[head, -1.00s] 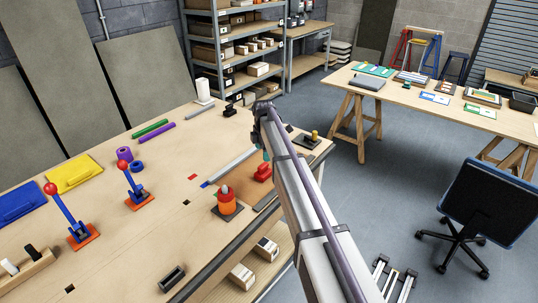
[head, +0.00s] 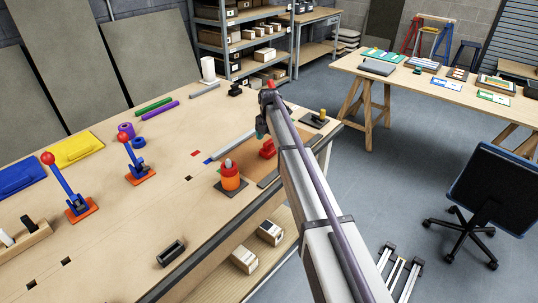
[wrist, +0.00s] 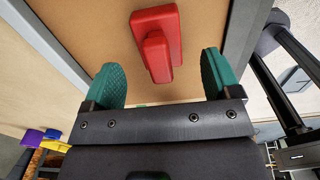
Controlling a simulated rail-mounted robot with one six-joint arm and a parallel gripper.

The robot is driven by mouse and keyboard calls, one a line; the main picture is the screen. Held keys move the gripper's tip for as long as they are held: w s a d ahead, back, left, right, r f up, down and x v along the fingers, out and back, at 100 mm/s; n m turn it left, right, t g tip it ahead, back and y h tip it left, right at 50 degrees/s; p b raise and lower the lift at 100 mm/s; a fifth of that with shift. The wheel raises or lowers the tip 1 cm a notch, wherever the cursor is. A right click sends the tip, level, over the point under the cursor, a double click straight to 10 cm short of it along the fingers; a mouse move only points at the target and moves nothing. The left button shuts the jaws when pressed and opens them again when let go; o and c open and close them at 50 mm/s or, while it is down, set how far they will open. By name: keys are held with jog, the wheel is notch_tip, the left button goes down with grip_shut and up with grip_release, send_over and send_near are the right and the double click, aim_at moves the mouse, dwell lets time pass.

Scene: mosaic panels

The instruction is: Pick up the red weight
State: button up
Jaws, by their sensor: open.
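The red weight (head: 268,148) lies on the wooden workbench (head: 110,225) near its right edge, in a framed recess or tray, partly hidden by my arm in the head view. In the wrist view the red weight (wrist: 157,42) is a rounded block with a raised bar on top. My gripper (wrist: 160,75) is open and empty, its two teal fingers wide apart. The weight appears beyond the fingertips, between their lines, and no finger touches it. In the head view my gripper (head: 261,131) is just above and behind the weight, its fingers small and partly hidden.
A dark base with a yellow knob (head: 321,117) is right of my arm. Two blue levers with red balls (head: 135,165) stand further left. The bench middle is mostly clear.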

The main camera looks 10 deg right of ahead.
aim_at(269, 141)
notch_tip(269, 141, down, 4)
jog(key=b, duration=0.3)
jog(key=shift+f, duration=0.25)
jog(key=shift+r, duration=0.25)
grip_shut()
notch_tip(269, 141, up, 10)
jog(key=p, duration=1)
jog(key=shift+r+p, duration=0.15)
jog(key=shift+p, duration=0.25)
